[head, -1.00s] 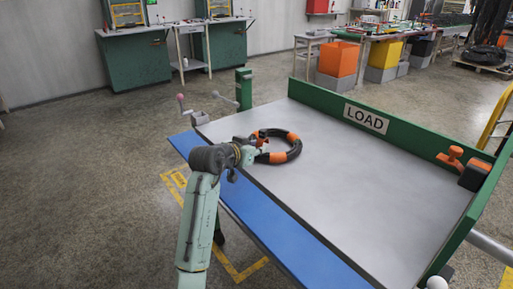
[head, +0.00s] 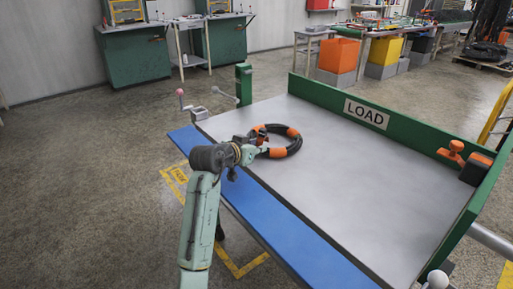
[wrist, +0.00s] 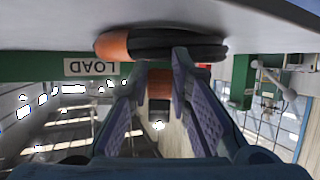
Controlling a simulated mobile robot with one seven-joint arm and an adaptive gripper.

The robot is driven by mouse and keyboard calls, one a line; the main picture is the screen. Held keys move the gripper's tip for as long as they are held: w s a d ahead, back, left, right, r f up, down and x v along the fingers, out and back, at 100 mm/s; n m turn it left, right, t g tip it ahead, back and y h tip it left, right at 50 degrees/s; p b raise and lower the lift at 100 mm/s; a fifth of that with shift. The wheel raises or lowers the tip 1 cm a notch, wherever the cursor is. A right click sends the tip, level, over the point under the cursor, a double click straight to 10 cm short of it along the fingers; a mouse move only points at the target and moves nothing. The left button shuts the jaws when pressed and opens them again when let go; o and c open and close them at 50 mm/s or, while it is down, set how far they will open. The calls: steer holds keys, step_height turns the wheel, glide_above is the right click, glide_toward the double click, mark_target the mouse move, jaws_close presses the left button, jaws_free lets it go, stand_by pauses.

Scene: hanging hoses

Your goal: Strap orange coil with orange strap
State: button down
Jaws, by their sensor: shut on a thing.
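The coil (head: 290,149) is a black ring with orange bands, lying flat at the left end of the grey table. It also shows edge-on at the top of the upside-down wrist view (wrist: 180,47). My gripper (head: 256,139) is at the coil's left side. In the wrist view my gripper (wrist: 160,75) is shut on a small orange piece with a dark part, which looks like the orange strap (wrist: 159,84). The strap stands up at the coil's edge; I cannot tell whether it touches or wraps the coil.
The grey table (head: 350,200) has a green rail with a LOAD sign (head: 367,113) at the back. An orange-topped device (head: 452,152) and a dark block with an orange top (head: 477,168) stand at its right end. The table's middle is clear.

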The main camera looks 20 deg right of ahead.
mark_target(258, 162)
steer(key=shift+f, duration=0.15)
stand_by(0.5)
steer(key=shift+s+f+b, duration=0.1)
steer(key=shift+f+b, duration=0.55)
steer(key=shift+f, duration=0.5)
steer(key=shift+s+d+f+b, duration=0.1)
steer(key=shift+s+f+b, duration=0.05)
steer(key=shift+f+b, duration=0.45)
steer(key=shift+s+d+f+b, duration=0.1)
steer(key=shift+f+b, duration=0.25)
steer(key=shift+f, duration=0.4)
stand_by(0.8)
steer(key=c, duration=1.4)
jaws_free()
steer(key=shift+a, duration=0.15)
steer(key=shift+t, duration=0.3)
steer(key=s+a+r, duration=0.1)
steer(key=a+r, duration=0.1)
steer(key=s+a+r, duration=0.3)
steer(key=a+r, duration=0.1)
steer(key=shift+s+r, duration=0.15)
steer(key=shift+s, duration=0.2)
steer(key=shift+c, duration=0.2)
